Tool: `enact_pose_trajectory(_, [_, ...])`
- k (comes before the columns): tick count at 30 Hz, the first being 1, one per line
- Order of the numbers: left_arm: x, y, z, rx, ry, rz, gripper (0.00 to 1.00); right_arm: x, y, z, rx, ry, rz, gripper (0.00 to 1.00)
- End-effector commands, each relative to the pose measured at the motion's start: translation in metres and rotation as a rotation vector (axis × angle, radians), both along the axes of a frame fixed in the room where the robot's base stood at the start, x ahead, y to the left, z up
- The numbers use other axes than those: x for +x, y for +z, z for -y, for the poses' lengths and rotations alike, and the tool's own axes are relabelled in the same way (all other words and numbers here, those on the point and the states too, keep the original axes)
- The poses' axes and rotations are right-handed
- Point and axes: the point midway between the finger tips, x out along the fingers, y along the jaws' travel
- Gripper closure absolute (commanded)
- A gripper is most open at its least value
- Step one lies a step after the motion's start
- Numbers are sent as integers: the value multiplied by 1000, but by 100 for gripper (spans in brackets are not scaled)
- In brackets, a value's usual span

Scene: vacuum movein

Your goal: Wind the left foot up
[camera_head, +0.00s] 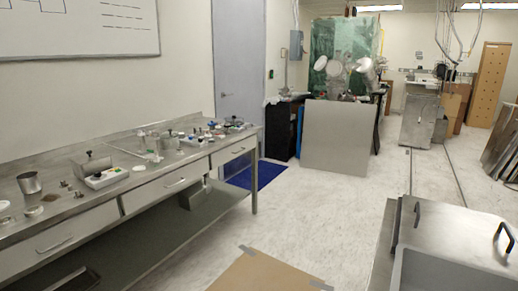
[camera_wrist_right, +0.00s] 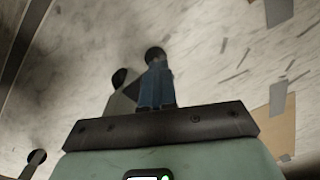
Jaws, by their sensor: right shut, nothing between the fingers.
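No foot that I can single out shows in either view. A grey metal unit with dark handles (camera_head: 450,237) stands at the lower right of the head view, cut off by the picture edge; its lower part is hidden. My right gripper (camera_wrist_right: 156,58) shows in the right wrist view, with blue fingers and dark tips together and empty. Pale floor lies beyond the tips, and nothing touches them that I can see. My left gripper is in neither view.
A brown board (camera_head: 265,274) with grey tape lies on the floor in front; a brown piece also shows in the wrist view (camera_wrist_right: 278,122). A steel bench (camera_head: 150,185) with small parts runs along the left. A grey panel (camera_head: 335,140) stands ahead. The middle floor is clear.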

Motion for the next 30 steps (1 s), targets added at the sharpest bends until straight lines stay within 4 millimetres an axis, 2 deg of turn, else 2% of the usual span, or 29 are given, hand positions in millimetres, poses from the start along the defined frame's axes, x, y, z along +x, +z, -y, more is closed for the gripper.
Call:
enact_pose_trajectory(1, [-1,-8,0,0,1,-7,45,5,-13,24,-41,-21,13,100])
enact_pose_trajectory(17, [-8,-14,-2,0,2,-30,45,8,-13,26,-40,-22,13,100])
enact_pose_trajectory(30, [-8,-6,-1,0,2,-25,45,9,-6,24,-30,-16,19,100])
